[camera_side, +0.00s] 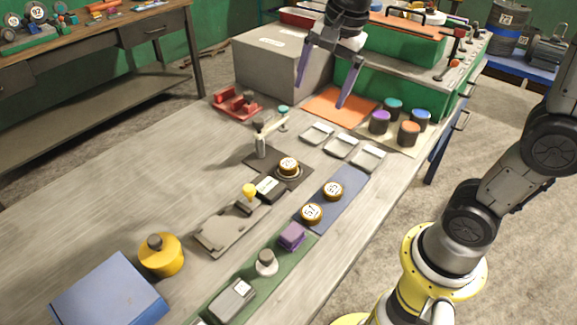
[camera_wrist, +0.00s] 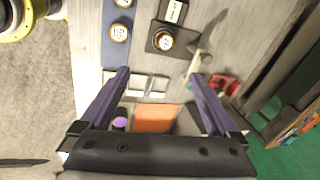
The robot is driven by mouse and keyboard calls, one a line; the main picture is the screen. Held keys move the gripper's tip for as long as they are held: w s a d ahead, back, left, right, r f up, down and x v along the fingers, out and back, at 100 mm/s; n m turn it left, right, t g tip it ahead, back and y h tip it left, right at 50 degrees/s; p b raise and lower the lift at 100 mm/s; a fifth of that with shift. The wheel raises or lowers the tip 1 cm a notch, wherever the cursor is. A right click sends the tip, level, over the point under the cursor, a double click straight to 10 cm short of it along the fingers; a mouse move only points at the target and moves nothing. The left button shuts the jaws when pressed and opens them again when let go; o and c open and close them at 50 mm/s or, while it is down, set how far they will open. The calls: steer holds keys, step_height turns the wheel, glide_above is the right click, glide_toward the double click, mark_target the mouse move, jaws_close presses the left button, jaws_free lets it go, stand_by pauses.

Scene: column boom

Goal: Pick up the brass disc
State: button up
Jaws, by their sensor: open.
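Three round discs with brass-coloured rims and pale, marked faces are in the side view. One disc (camera_side: 289,166) sits on a small dark plate (camera_side: 262,160) beside a post. Two more, a back disc (camera_side: 333,189) and a front disc (camera_side: 312,212), lie on a blue-grey mat (camera_side: 350,183). I cannot tell which is the brass disc. In the wrist view the plate disc (camera_wrist: 163,40) and a mat disc (camera_wrist: 119,32) show ahead of the fingers. My gripper (camera_side: 320,95) is open and empty, above the orange mat at the back, apart from all discs; its fingers also show in the wrist view (camera_wrist: 160,74).
Three small trays (camera_side: 341,145) and several dark lidded pots (camera_side: 409,133) stand near the right edge. A post with an arm (camera_side: 260,145) rises beside the plate disc. A red fixture (camera_side: 237,104) and grey box (camera_side: 283,62) are behind.

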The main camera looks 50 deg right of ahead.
steer(key=w+f+m+g, duration=0.2)
steer(key=w+f, duration=0.2)
steer(key=w, duration=0.2)
steer(key=g, duration=0.1)
glide_above(288, 163)
steer(key=f, duration=1.4)
steer(key=shift+s+d, duration=0.15)
steer(key=shift+s, duration=0.15)
steer(key=shift+w+f, duration=0.15)
steer(key=shift+f, duration=1.3)
steer(key=shift+w+f, duration=0.1)
steer(key=shift+f, duration=1.35)
steer(key=shift+c, duration=0.2)
jaws_close()
steer(key=shift+r, duration=0.1)
